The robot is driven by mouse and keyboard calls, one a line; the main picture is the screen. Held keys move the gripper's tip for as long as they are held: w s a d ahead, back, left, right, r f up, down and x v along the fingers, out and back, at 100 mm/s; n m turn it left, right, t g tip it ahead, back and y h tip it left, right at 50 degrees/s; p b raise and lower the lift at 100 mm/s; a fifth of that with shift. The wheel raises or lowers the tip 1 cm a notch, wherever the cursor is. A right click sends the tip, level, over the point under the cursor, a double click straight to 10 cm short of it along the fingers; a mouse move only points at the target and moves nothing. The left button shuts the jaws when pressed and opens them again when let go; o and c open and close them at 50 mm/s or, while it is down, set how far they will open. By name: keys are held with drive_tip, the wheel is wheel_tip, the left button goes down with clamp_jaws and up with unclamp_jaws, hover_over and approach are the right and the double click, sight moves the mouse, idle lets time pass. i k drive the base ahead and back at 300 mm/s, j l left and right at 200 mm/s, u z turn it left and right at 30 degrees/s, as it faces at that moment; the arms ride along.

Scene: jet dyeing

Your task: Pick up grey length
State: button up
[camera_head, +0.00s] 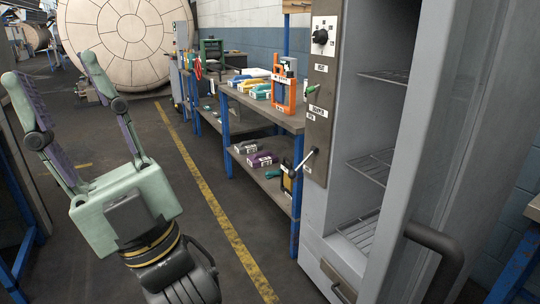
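My gripper (52,76) is raised at the left, with its two green fingers wide apart and nothing between them. It is well apart from the workbench (292,121) with blue legs. On the bench's lower shelf lie a greyish folded length (245,147) with a white label and, beside it, a purple one (262,159). Yellow, blue and green folded pieces (250,86) lie on the bench top, with a pale one (257,72) behind them. I cannot tell for sure which piece is the grey length.
An orange frame (284,92) stands on the bench top. A tall grey cabinet (319,150) stands open at the right, with wire racks (372,168) and a dark handle (436,260). A yellow line (205,185) crosses the clear floor.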

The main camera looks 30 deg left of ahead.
sight(245, 147)
drive_tip(key=i+j+u, duration=0.2)
drive_tip(key=j+u, duration=0.15)
drive_tip(key=i+j+u, duration=0.6)
drive_tip(key=u, duration=0.15)
drive_tip(key=i+j+u, duration=0.35)
drive_tip(key=i, duration=0.25)
drive_tip(key=i+u, duration=0.4)
drive_tip(key=i, duration=0.15)
drive_tip(key=i+z, duration=0.15)
drive_tip(key=i, duration=0.3)
drive_tip(key=i+j+z, duration=0.2)
drive_tip(key=i, duration=0.25)
drive_tip(key=i+j+z, duration=0.15)
drive_tip(key=i, duration=0.3)
drive_tip(key=i+j+z, duration=0.2)
drive_tip(key=i+z, duration=0.3)
drive_tip(key=i+j+z, duration=0.45)
drive_tip(key=i+l+z, duration=0.2)
drive_tip(key=i, duration=0.25)
